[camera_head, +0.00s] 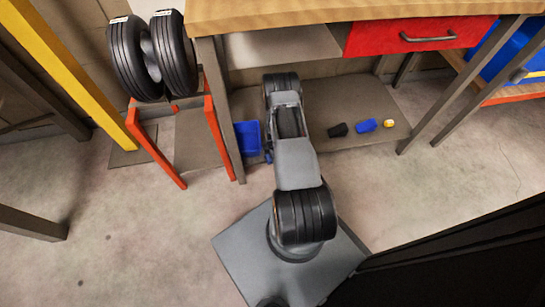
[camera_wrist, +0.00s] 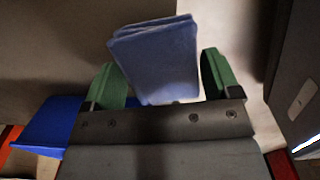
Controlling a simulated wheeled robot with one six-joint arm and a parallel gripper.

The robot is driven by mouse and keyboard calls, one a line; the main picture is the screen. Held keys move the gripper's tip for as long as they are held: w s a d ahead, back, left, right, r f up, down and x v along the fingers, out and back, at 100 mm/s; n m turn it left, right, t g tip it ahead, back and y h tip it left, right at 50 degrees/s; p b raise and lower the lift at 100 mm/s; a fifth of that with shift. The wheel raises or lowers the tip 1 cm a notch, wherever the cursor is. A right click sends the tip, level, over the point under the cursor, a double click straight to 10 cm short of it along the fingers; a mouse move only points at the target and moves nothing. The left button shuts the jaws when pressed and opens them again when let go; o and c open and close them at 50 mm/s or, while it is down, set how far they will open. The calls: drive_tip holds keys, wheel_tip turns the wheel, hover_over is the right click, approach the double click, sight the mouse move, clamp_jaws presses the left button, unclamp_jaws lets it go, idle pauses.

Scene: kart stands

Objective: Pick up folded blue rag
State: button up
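In the wrist view the folded blue rag (camera_wrist: 160,62) is a pale blue, layered, slightly skewed block between the two green fingers. My gripper (camera_wrist: 160,72) has its fingers far apart, one on each side of the rag. The rag's lower end comes close to the dark palm. In the head view my arm hides most of the gripper area, by the left end of the low shelf.
A blue tray (camera_head: 248,137) lies left of my arm and shows in the wrist view (camera_wrist: 48,135). The low shelf (camera_head: 345,98) holds a black item (camera_head: 338,130), a blue item (camera_head: 366,125) and a yellow one (camera_head: 389,123). Tyres (camera_head: 175,52) sit on an orange stand. The workbench (camera_head: 290,12) overhangs.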

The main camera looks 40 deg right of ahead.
drive_tip(key=c, duration=0.7)
drive_tip(key=shift+r, duration=0.1)
